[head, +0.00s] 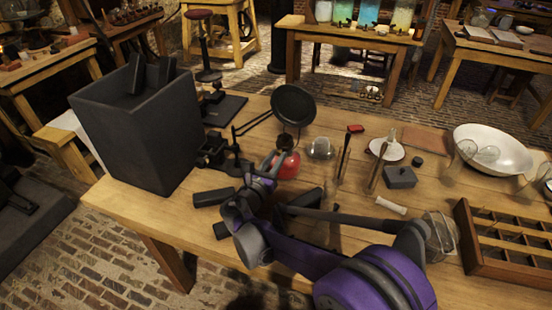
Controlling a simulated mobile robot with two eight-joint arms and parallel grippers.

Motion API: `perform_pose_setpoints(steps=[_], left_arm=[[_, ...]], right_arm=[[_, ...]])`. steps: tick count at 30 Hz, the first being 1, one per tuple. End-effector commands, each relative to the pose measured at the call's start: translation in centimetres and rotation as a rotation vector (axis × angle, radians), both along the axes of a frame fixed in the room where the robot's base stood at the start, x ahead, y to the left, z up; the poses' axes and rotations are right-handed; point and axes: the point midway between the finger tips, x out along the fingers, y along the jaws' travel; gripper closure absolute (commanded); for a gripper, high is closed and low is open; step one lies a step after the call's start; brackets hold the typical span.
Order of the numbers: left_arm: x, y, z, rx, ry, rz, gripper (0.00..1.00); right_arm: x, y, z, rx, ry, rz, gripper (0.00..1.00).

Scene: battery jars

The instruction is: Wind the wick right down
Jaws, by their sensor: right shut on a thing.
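A small lamp with a round red body (289,166) stands near the middle of the wooden table (262,109); its dark top shows just above the red part. My purple right arm comes in from the lower right. My right gripper (272,160) is at the left side of the lamp, shut on a small part there that I take for the wick knob. The knob itself is hidden by the jaws, and the wick cannot be made out. My left gripper is not in view.
A tall dark grey bin (135,130) stands at the table's left end. A black round pan (293,104) is behind the lamp, and a glass dome (320,149) is to its right. A white bowl (493,150) and wooden divided tray (510,240) are at the right.

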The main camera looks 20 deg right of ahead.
Motion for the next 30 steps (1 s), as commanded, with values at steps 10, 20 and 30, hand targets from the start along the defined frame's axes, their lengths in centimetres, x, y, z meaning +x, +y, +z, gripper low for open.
perform_pose_setpoints(steps=[10, 20, 30], left_arm=[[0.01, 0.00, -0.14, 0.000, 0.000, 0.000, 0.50], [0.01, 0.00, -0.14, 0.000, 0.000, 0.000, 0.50], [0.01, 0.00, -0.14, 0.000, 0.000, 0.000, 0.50]], right_arm=[[-0.03, 0.03, -0.05, -0.070, 0.058, 0.000, 1.00], [-0.03, 0.02, -0.05, -0.075, 0.063, 0.001, 1.00], [-0.02, 0.01, -0.03, -0.075, 0.062, 0.000, 0.44]])
